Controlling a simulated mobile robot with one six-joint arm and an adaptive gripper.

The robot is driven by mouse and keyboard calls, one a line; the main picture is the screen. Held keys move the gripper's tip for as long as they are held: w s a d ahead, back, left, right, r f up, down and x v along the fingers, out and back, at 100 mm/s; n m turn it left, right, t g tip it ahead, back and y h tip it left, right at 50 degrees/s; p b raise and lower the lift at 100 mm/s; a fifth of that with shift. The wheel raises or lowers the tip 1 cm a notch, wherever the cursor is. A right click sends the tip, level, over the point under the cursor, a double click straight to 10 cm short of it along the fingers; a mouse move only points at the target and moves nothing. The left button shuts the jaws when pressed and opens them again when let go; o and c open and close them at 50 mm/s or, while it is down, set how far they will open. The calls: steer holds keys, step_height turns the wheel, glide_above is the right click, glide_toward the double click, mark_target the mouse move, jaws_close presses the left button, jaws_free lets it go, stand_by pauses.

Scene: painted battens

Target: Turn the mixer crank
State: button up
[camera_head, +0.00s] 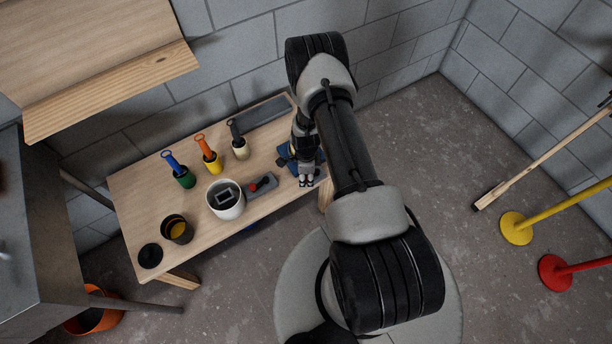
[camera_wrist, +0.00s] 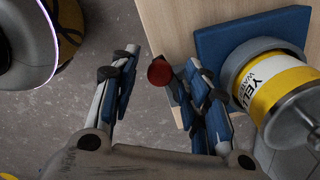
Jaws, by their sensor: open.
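The mixer's blue base (camera_wrist: 240,32) shows in the wrist view, with a yellow and white can (camera_wrist: 280,82) lying in a grey ring (camera_wrist: 240,62) on it. A dark red round knob (camera_wrist: 159,72), seemingly the crank's handle, appears between my fingers in that view. My gripper (camera_wrist: 160,58) is open, one finger on each side of the knob; I cannot tell whether either touches it. In the head view my gripper (camera_head: 307,182) is at the table's right end, and my arm hides most of the blue mixer (camera_head: 284,153). The crank's arm is not clearly visible.
The wooden table (camera_head: 140,205) holds several brushes in coloured pots (camera_head: 211,163), a white bucket (camera_head: 225,208), a dark tin (camera_head: 177,230), a black lid (camera_head: 150,256) and a grey box with a red knob (camera_head: 262,185). A block wall stands behind. Open floor (camera_head: 430,160) lies to the right.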

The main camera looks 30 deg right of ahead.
steer(key=shift+c, duration=0.6)
jaws_close()
